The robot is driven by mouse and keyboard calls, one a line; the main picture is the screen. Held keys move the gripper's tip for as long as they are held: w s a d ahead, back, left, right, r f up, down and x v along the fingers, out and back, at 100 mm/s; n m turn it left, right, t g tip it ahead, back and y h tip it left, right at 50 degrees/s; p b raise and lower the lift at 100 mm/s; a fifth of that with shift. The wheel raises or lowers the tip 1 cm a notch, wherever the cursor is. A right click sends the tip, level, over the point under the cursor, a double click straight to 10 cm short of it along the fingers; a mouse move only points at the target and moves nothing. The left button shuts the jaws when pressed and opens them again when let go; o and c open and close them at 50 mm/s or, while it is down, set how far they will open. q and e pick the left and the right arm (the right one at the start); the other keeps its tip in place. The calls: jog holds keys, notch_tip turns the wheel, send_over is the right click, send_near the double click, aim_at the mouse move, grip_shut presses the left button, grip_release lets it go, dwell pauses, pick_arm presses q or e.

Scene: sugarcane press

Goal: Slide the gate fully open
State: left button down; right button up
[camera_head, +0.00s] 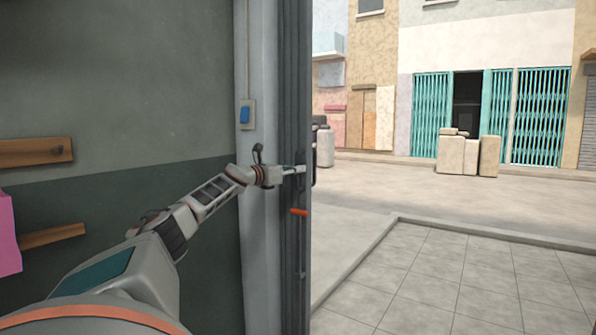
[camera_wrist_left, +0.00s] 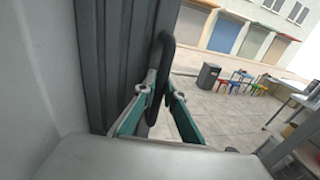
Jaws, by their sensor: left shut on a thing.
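The grey metal gate (camera_head: 293,95) stands as a narrow upright stack against the left side of the opening in the head view. Its ribbed dark panels (camera_wrist_left: 112,50) fill the left of the left wrist view. A black loop-shaped handle (camera_wrist_left: 165,48) sticks out from the gate's edge. My left gripper (camera_head: 288,171) reaches the gate edge at about mid-height. In the left wrist view its teal fingers (camera_wrist_left: 158,90) are shut on the handle, one on each side. My right gripper is not in view.
A wall post (camera_head: 258,60) with a blue switch (camera_head: 244,114) stands left of the gate. The doorway onto the tiled pavement (camera_head: 450,285) is clear. Outside are stools, a bin (camera_wrist_left: 207,76) and a table.

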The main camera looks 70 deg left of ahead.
aim_at(303, 139)
pick_arm(q)
jog(key=c, duration=2.1)
grip_release()
jog(key=shift+s+a+r, duration=0.3)
jog(key=shift+a, duration=0.05)
jog(key=shift+w+d+f, duration=0.1)
jog(key=shift+w+f, duration=0.05)
jog(key=shift+f, duration=0.05)
jog(key=shift+r, duration=5.1)
